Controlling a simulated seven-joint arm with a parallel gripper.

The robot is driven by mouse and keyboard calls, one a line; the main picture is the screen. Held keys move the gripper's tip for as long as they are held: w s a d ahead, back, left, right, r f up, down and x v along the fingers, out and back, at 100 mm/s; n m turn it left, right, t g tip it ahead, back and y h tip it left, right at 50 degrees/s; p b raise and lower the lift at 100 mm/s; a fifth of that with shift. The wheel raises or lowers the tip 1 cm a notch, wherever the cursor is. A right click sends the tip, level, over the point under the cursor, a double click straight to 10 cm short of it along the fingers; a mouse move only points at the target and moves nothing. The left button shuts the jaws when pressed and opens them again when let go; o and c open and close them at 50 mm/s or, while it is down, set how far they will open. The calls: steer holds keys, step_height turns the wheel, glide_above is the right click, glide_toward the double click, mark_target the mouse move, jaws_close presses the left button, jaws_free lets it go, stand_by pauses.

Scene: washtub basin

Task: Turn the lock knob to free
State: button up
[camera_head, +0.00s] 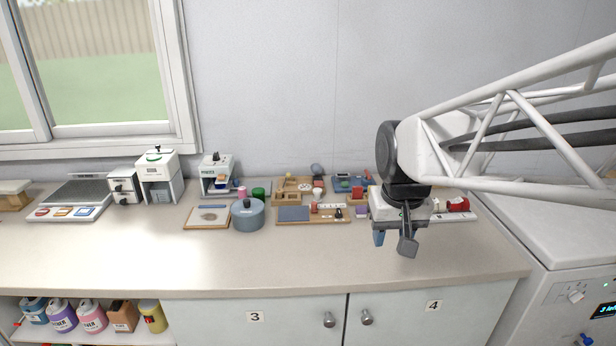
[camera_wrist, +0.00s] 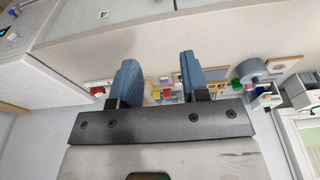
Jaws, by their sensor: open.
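My gripper (camera_head: 393,242) is open and empty, hanging above the right part of the counter. Its two blue-grey fingers stand apart in the wrist view (camera_wrist: 158,75), with nothing between them but counter and small items beyond. I cannot tell for certain which part is the lock knob. A red cylinder (camera_head: 457,204) lies on a white strip to the right of my gripper, and red also shows in the wrist view (camera_wrist: 97,91). My gripper hides part of the counter behind it.
A blue-grey pot (camera_head: 248,215) stands left of the boards. Several small items, a wooden tray (camera_head: 291,190) and a blue tray (camera_head: 347,182) crowd the back. White machines (camera_head: 157,178) stand at the left. The counter's front strip (camera_head: 300,265) is clear.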

steer(key=w, duration=1)
steer(key=g, duration=0.2)
glide_above(339, 211)
steer(key=f, duration=1.4)
steer(key=shift+s+f, duration=0.15)
steer(key=shift+s, duration=0.1)
steer(key=shift+w+f, duration=0.3)
steer(key=shift+w, duration=0.1)
steer(key=shift+f, duration=0.1)
steer(key=shift+f, duration=3.8)
jaws_close()
